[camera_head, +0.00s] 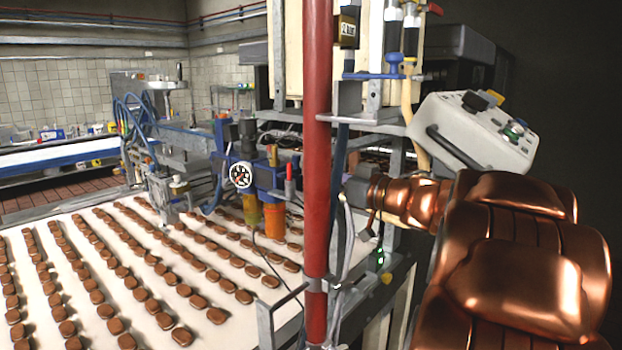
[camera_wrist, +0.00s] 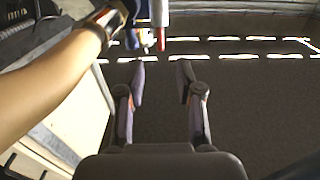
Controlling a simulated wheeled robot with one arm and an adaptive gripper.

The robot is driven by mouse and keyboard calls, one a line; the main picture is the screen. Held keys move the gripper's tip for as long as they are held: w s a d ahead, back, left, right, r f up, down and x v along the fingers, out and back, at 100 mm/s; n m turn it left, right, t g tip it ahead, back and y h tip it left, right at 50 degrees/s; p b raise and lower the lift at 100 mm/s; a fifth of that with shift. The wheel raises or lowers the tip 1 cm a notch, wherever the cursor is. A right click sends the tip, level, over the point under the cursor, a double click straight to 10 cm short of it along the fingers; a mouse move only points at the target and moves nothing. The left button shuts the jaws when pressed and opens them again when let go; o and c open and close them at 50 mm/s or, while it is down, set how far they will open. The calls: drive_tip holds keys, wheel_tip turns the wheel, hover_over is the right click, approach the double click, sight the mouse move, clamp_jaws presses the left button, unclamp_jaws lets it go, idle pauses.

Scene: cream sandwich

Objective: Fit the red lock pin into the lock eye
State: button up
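My gripper (camera_wrist: 162,62) is open and empty in the wrist view, its two dark fingers apart over a dark background. A small red tip (camera_wrist: 160,40) hangs below a white and blue cylinder, just beyond the fingertips and apart from them; I cannot tell whether it is the lock pin. In the head view a small upright red piece (camera_head: 289,171) stands beside the blue filter units; I cannot tell whether it is the pin either. My copper arm reaches left to behind the red post, where my fingers cannot be made out. I cannot make out the lock eye.
A thick red post (camera_head: 317,120) stands close to my wrist. A tan hose (camera_wrist: 55,85) crosses the wrist view's left side. A control box (camera_head: 475,130) stands above my arm. A white conveyor (camera_head: 85,215) with rows of brown sandwiches lies left.

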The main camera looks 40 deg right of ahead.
drive_tip(key=shift+v, duration=1.8)
